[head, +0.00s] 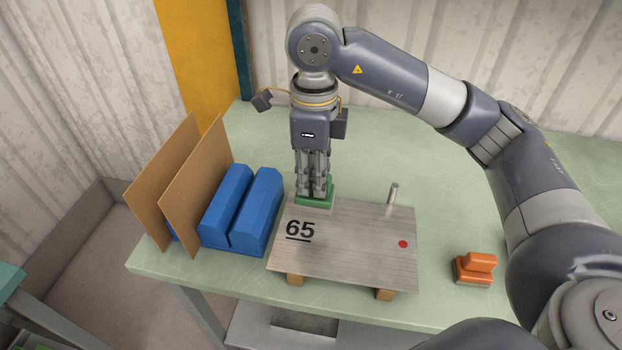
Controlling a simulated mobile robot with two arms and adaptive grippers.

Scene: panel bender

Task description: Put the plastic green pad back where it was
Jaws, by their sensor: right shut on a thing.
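The plastic green pad (327,193) is at the back edge of a metal plate marked 65 (345,245), near its left corner. My right gripper (314,192) points straight down and is shut on the green pad. The fingers cover part of the pad. I cannot tell whether the pad rests on the plate or the table or is held just above. My left gripper is not in view.
The plate lies on wooden blocks (384,294) on a pale green table (200,278). Blue blocks (256,215) and brown boards (195,190) stand to the left. An orange pad (474,268) lies at the right. A small metal post (393,194) stands behind the plate.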

